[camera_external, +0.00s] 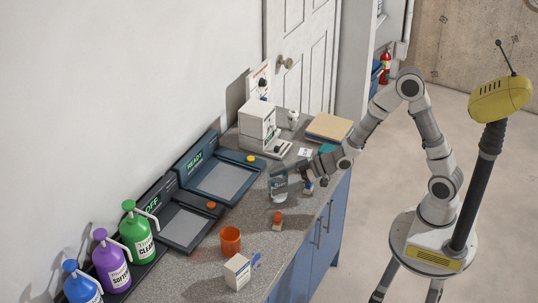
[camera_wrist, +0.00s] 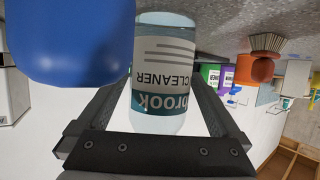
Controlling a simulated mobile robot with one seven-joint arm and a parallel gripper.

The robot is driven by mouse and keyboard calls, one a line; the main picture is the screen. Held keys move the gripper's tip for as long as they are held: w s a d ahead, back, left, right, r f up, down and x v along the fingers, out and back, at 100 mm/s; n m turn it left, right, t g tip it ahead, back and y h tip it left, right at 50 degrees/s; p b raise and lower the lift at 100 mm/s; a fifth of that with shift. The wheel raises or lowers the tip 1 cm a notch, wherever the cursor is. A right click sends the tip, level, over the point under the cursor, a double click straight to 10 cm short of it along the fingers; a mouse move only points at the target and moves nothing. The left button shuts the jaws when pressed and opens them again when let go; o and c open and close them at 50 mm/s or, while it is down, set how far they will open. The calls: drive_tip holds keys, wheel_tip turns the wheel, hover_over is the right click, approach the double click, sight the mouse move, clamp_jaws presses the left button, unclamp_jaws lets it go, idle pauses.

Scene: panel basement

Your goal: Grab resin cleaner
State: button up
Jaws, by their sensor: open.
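A clear bottle (camera_external: 278,189) with a white and teal label stands near the counter's front edge. In the wrist view, where things appear upside down, the bottle (camera_wrist: 166,75) fills the middle and its label reads "CLEANER" above part of a name ending in "brook". The word resin is not legible. My gripper (camera_external: 287,172) is open at the bottle. In the wrist view the gripper's dark fingers (camera_wrist: 163,100) lie on either side of the bottle, with light gaps showing beside it. I cannot tell whether either finger touches it.
A rounded blue object (camera_wrist: 70,42) is very close to the bottle. An orange-knobbed brush (camera_external: 277,219) stands nearer the camera, by an orange cup (camera_external: 231,241) and white box (camera_external: 237,271). Pump bottles (camera_external: 138,232) line the wall. A READY tray machine (camera_external: 225,176) is left of the bottle.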

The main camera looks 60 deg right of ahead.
sight(285, 169)
drive_tip(key=shift+w+a+f, duration=0.1)
drive_tip(key=shift+w, duration=0.15)
drive_tip(key=c, duration=1.5)
drive_tip(key=shift+o, duration=0.2)
drive_tip(key=shift+r+p, duration=0.3)
drive_tip(key=shift+r, duration=0.45)
wheel_tip(285, 169, up, 3)
drive_tip(key=shift+f+p, duration=0.15)
drive_tip(key=shift+p, duration=0.25)
drive_tip(key=s+d+r+p, duration=0.2)
drive_tip(key=d+r+p, duration=0.2)
drive_tip(key=d, duration=0.7)
drive_tip(key=shift+s+d+r+p, duration=0.15)
drive_tip(key=shift+s+r+p, duration=0.25)
drive_tip(key=shift+r, duration=1)
